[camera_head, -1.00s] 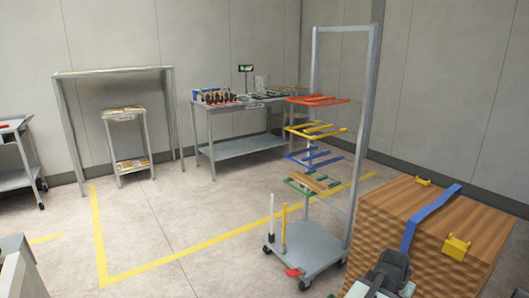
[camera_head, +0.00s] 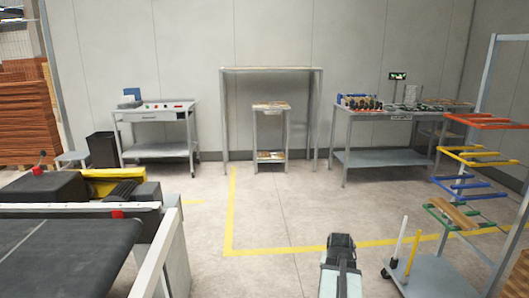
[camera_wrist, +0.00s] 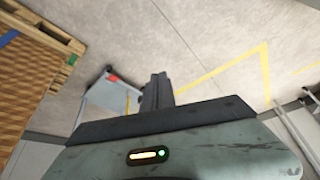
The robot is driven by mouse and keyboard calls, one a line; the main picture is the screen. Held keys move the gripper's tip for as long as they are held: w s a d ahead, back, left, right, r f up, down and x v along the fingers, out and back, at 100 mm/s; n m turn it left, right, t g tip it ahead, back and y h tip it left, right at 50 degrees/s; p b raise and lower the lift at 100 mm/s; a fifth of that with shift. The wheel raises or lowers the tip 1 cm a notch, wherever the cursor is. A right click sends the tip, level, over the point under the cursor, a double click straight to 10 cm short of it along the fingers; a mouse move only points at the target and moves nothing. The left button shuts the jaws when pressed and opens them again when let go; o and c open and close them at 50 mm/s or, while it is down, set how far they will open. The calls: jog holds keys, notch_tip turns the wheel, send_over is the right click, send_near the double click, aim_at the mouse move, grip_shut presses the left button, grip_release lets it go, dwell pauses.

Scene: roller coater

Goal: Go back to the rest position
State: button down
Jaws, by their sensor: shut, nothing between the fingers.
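My gripper (camera_wrist: 157,88) shows in the wrist view as dark fingers pressed together, with nothing between them. It points out over the bare concrete floor. Part of my arm (camera_head: 340,268) stands at the bottom of the head view, right of the middle, with clear floor around it. I cannot make out the fingers in the head view.
A rack trolley (camera_head: 440,272) with coloured shelves stands at the right. A roller machine with a dark belt (camera_head: 70,255) fills the lower left. Tables (camera_head: 158,112) and a grey frame (camera_head: 270,69) line the back wall. The middle floor, marked with yellow lines, is free.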

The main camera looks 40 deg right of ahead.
jog(key=w+a+n+y, duration=0.1)
jog(key=w+a+n, duration=0.1)
jog(key=w+a, duration=0.55)
jog(key=w+a+n+y, duration=0.15)
jog(key=w+a, duration=0.25)
jog(key=a, duration=0.6)
jog(key=w+a+n, duration=0.3)
jog(key=w+a, duration=0.2)
jog(key=a, duration=0.3)
jog(key=a+f+n+y, duration=0.2)
jog(key=a+n, duration=0.3)
jog(key=a, duration=1.9)
jog(key=s+r+g+p, duration=0.2)
jog(key=s+r+p, duration=0.1)
jog(key=r+p, duration=1.2)
jog(key=shift+a+r, duration=0.2)
jog(key=shift+a, duration=0.15)
jog(key=shift+s+n, duration=0.1)
jog(key=shift+n, duration=0.15)
